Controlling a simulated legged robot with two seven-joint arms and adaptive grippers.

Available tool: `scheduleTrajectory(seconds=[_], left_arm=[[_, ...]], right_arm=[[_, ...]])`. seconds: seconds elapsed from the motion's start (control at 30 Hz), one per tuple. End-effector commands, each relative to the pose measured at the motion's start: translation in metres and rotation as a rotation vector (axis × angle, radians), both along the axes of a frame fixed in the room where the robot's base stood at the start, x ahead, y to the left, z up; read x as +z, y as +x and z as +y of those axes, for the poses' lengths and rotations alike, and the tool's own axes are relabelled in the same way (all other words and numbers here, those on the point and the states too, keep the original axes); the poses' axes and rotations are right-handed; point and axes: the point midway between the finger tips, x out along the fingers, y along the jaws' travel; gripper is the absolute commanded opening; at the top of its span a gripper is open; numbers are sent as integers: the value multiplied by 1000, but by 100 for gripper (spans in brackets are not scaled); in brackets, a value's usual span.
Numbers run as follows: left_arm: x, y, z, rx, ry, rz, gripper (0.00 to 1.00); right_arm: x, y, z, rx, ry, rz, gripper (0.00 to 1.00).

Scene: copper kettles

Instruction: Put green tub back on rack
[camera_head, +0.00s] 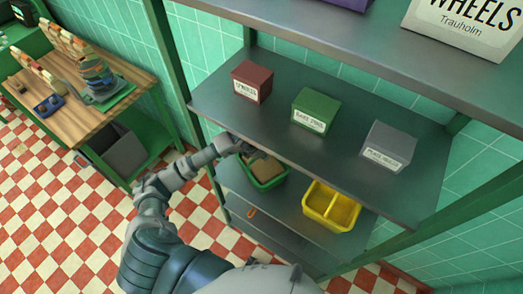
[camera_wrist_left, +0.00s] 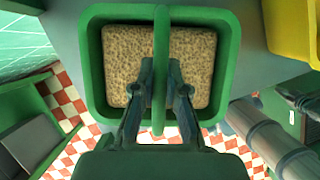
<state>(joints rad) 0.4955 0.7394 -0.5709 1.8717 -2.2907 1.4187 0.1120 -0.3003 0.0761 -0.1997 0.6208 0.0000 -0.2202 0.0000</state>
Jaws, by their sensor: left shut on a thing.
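The green tub (camera_head: 266,181) is at the lower shelf level of the rack, left of the yellow tub (camera_head: 331,206). It holds a tan, speckled block (camera_wrist_left: 190,65), which fills most of it in the left wrist view. My left gripper (camera_head: 243,150) reaches in under the middle shelf, its fingers shut on the green bar (camera_wrist_left: 160,50) across the tub's middle. I cannot tell whether the tub's base touches the lower shelf (camera_head: 290,210). My right gripper is not in view.
On the rack's middle shelf (camera_head: 340,145) stand a dark red box (camera_head: 252,82), a green box (camera_head: 315,111) and a grey box (camera_head: 388,147). That shelf lies just above the tub. A rack post (camera_head: 168,70) rises at the left, near a wooden workbench (camera_head: 85,115).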

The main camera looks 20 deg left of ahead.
Motion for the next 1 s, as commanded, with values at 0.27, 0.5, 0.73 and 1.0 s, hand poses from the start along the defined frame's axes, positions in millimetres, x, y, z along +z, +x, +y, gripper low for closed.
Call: scheduleTrajectory(seconds=[0.27, 0.5, 0.73, 1.0], left_arm=[[-2, 0, 3, 1, -2, 4, 37], [-2, 0, 3, 1, -2, 4, 37], [16, -6, 7, -1, 0, -1, 37], [39, -52, 35, 1, 6, 6, 37]], right_arm=[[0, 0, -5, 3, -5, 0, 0], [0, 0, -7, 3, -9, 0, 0], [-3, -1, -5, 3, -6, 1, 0], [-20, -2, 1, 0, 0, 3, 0]])
